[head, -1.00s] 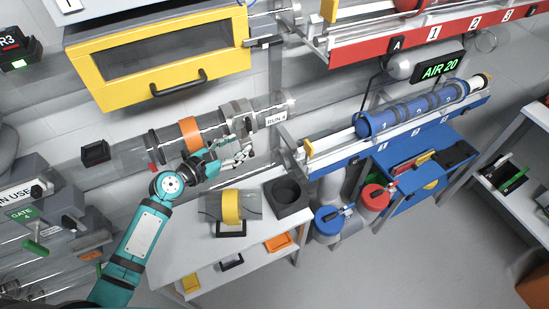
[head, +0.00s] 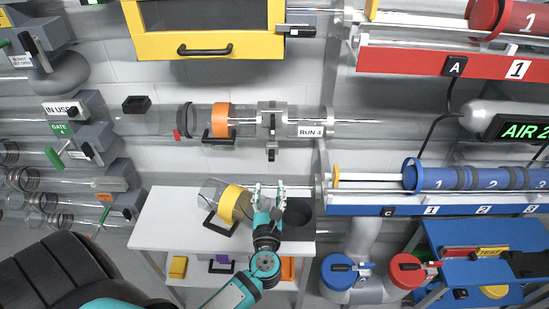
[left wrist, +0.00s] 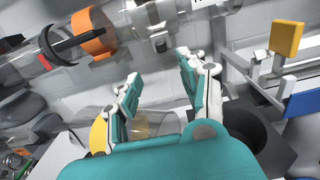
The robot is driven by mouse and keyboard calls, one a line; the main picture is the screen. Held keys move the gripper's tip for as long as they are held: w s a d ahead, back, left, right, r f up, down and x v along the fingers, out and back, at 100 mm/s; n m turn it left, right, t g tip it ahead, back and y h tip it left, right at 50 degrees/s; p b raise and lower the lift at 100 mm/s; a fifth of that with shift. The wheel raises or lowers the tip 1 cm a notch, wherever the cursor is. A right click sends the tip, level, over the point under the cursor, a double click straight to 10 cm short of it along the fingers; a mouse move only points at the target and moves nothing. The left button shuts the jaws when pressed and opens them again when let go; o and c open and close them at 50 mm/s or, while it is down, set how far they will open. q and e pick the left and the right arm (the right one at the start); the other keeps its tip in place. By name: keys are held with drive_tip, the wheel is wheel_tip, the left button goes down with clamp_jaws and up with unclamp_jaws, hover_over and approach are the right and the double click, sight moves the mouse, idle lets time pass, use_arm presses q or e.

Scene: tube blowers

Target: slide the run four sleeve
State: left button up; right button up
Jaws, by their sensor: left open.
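The run four tube is clear and runs level along the wall, with a "RUN 4" label (head: 311,132). An orange band (head: 221,120) with a black handle (head: 219,134) sits around it, left of a metal coupling (head: 272,118). I cannot tell whether this banded part is the sleeve. The orange band (left wrist: 94,34) and coupling (left wrist: 157,22) also show in the left wrist view. My left gripper (head: 270,190) is open and empty, below the coupling and apart from the tube. Its fingers (left wrist: 158,80) point up toward the tube. My right gripper is not seen.
A white table (head: 165,225) below holds a clear piece with a yellow band (head: 235,203) and a black cup (head: 299,214), close to my left gripper. A yellow-framed box (head: 205,45) hangs above. A blue rail (head: 360,209) lies right.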

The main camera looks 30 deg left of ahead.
sight(271, 161)
use_arm(q)
drive_tip(key=p+x, duration=0.1)
drive_tip(key=x, duration=1.2)
drive_tip(key=shift+w, duration=0.45)
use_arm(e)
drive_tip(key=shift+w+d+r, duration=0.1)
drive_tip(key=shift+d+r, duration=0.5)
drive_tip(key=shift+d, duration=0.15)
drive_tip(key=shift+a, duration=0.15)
use_arm(q)
drive_tip(key=c, duration=0.5)
clamp_jaws()
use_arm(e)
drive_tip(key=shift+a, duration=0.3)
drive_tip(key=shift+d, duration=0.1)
